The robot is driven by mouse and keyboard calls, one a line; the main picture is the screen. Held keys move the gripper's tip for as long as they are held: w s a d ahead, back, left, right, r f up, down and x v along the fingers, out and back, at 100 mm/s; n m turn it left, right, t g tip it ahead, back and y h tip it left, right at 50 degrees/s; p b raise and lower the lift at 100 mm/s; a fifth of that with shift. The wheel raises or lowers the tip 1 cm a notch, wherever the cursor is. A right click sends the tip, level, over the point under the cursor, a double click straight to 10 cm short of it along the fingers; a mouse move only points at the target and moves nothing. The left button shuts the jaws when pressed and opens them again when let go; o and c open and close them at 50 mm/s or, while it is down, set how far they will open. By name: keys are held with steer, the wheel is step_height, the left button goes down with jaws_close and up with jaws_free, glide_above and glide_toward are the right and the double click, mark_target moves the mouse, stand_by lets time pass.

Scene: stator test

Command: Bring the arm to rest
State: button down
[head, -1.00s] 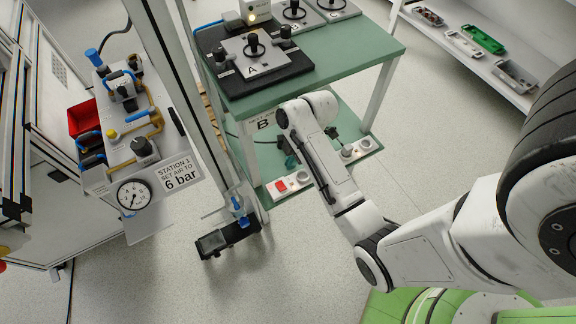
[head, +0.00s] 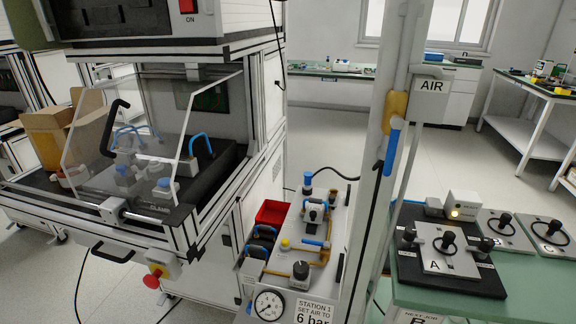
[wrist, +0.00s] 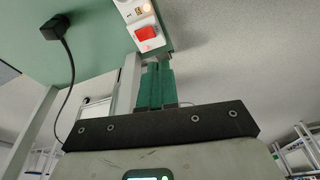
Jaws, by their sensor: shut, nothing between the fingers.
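My gripper (wrist: 155,86) shows in the wrist view. Its two green fingers are together and nothing is between them. A power strip with a red switch (wrist: 146,33) is just beyond the fingertips, at the edge of a green surface (wrist: 100,25); I cannot tell the gap between them. My arm and gripper are outside the head view now.
The head view shows a test cabinet with a clear tilted guard (head: 120,130), an air station with a gauge (head: 269,304), an AIR post (head: 397,150) and a green bench (head: 540,285) holding fixture A (head: 447,257). Open floor (head: 340,125) lies behind.

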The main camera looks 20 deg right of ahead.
steer(key=s+a+r+m+h+p, duration=0.2)
steer(key=s+a+r+m+p, duration=0.5)
steer(key=a+r, duration=0.4)
step_height(320, 180, up, 3)
steer(key=shift+s+f+m+g+p, duration=0.15)
steer(key=shift+s+m+g+p, duration=0.2)
steer(key=shift+s+m, duration=0.65)
steer(key=shift+w, duration=0.15)
